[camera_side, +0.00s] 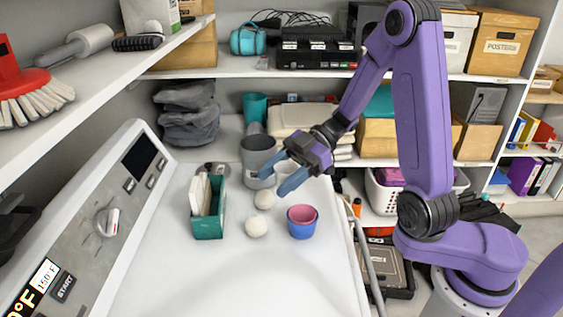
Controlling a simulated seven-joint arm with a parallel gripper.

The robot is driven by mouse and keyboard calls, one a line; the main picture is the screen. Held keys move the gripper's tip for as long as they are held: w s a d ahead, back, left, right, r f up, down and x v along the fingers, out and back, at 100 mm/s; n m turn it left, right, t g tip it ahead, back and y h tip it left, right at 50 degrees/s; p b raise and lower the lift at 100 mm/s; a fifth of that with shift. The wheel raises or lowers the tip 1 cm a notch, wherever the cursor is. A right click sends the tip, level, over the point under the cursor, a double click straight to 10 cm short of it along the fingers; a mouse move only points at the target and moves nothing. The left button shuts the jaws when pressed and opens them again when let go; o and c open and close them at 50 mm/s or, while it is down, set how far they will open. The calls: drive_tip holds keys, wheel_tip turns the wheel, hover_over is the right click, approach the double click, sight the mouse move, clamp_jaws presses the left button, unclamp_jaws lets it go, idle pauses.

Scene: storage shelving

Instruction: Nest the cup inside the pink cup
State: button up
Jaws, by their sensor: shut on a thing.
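The pink cup (302,213) sits inside a blue cup (302,230) on the white top of the machine, right of centre. My gripper (281,177) is above and a little left of and behind the pink cup. Its two blue fingers are shut on a small pale cup (287,171), partly hidden by the fingers and the wrist. The pale cup is apart from the pink cup.
A grey container (257,152) stands just behind my gripper. Two pale balls (256,227) lie left of the pink cup. A green bin (208,222) stands further left. The front of the white top (240,285) is clear. A hose (366,262) runs along its right edge.

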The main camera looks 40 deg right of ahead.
drive_tip(key=shift+s+d+f+n+g+h, duration=0.1)
drive_tip(key=shift+s+f+n+g, duration=0.8)
drive_tip(key=shift+f+g, duration=0.2)
drive_tip(key=shift+s+d+f+n+g+h, duration=0.1)
drive_tip(key=shift+s+d+f+n+g, duration=0.05)
drive_tip(key=shift+s+f+n+g, duration=0.8)
drive_tip(key=shift+s+d+f+n+g+h, duration=0.1)
drive_tip(key=shift+s+f+n+g, duration=0.65)
drive_tip(key=shift+f+n+g, duration=0.35)
drive_tip(key=shift+f, duration=0.1)
drive_tip(key=o, duration=1.1)
drive_tip(key=v, duration=1.7)
drive_tip(key=shift+w+d, duration=0.1)
drive_tip(key=shift+w, duration=0.1)
